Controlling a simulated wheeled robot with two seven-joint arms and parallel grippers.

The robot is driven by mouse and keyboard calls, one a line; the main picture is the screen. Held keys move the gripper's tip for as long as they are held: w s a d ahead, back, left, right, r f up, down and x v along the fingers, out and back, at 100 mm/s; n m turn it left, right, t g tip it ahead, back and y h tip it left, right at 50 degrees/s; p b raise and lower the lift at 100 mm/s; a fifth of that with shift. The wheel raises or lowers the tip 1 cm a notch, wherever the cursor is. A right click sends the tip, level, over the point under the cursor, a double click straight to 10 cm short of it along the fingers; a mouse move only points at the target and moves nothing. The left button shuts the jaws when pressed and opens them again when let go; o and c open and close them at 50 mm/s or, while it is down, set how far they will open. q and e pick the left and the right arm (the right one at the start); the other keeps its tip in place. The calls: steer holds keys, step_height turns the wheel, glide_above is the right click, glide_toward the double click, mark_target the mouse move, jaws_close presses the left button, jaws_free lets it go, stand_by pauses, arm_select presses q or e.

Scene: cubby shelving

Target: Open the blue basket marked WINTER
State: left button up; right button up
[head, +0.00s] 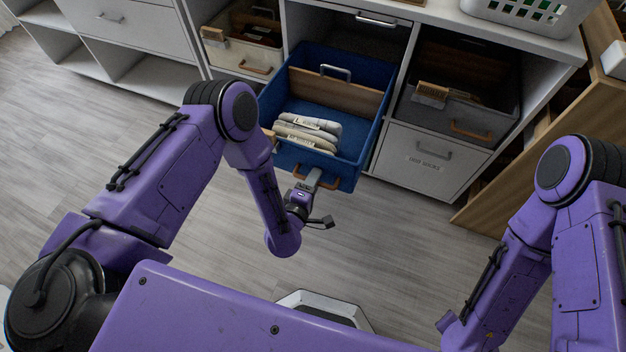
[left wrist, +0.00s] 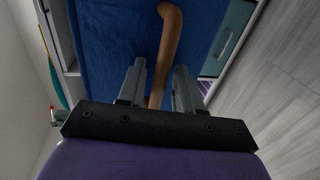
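The blue basket (head: 348,170) stands pulled well out of its cubby in the head view, showing its inside. Folded pale items (head: 308,132) lie in it, with a wooden divider (head: 335,93) behind them. No WINTER mark is readable from here. My left gripper (head: 314,180) is at the basket's front, at its tan handle (head: 328,184). In the left wrist view the handle (left wrist: 170,40) passes between the two fingers (left wrist: 160,88), which stand apart with a gap showing beside it. My right gripper is out of view; only its arm shows at the right.
A grey basket (head: 455,112) sits right of the blue one, above a white drawer (head: 425,160). A cream basket (head: 240,55) sits to the left. A wooden panel (head: 530,150) stands at the right. The floor (head: 400,250) before the shelving is clear.

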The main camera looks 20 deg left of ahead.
arm_select(q)
steer(key=v, duration=1)
steer(key=shift+s, duration=0.3)
steer(key=s+a+f+m+g+y+p, duration=0.2)
steer(key=s+a+f+m+g+p, duration=0.3)
steer(key=s+m+g, duration=0.4)
steer(key=s+a+r+g+y+p, duration=0.1)
steer(key=s+a+r+p, duration=0.1)
steer(key=a, duration=0.3)
steer(key=s+a+r+g+y+p, duration=0.2)
steer(key=s+a+r, duration=0.2)
steer(key=a, duration=0.2)
steer(key=shift+s+a+r+m, duration=0.25)
steer(key=shift+s+m, duration=0.05)
steer(key=shift+m, duration=0.1)
